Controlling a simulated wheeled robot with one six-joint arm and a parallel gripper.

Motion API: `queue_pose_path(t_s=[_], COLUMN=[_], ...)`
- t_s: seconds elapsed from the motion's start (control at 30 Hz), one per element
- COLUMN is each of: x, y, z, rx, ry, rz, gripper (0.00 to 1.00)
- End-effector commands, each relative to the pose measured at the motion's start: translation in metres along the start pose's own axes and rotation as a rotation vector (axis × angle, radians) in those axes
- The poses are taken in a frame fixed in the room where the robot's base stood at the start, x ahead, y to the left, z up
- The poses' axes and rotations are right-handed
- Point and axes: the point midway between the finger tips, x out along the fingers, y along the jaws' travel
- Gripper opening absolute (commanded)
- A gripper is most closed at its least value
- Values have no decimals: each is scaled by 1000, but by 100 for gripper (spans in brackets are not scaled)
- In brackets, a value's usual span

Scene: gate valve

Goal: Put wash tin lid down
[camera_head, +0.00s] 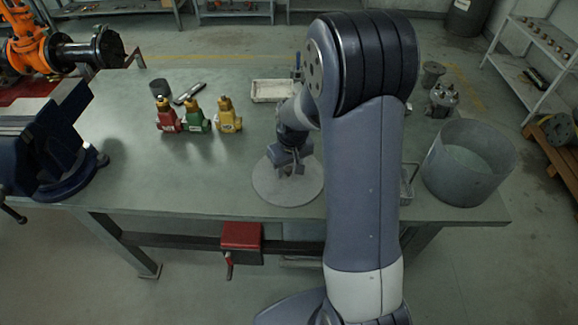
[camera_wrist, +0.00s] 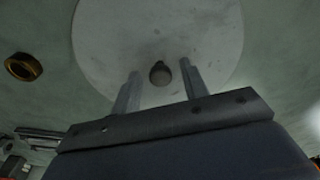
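The wash tin lid (camera_head: 270,190) is a flat, pale grey disc that appears to lie flat on the workbench near its front edge. In the wrist view the lid (camera_wrist: 105,40) fills the top middle, with a dark round knob (camera_wrist: 160,74) at its centre. My gripper (camera_head: 291,168) is above the lid, pointing down. In the wrist view its two fingers stand apart on either side of the knob, with visible gaps. The wash tin (camera_head: 468,170), a wide grey open cylinder, stands at the bench's right end.
A wire basket (camera_head: 408,185) is partly hidden by my arm.

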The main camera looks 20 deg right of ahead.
Motion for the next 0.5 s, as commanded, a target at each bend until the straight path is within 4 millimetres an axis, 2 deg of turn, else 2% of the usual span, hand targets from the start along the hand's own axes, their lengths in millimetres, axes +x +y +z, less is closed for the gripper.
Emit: queue_pose_path(t_s=[0.33, 0.5], x=[-4, -26], y=[0, 0], z=[-1, -2], rx=[0, 0], ry=[0, 6], rz=[0, 1], gripper=[44, 44])
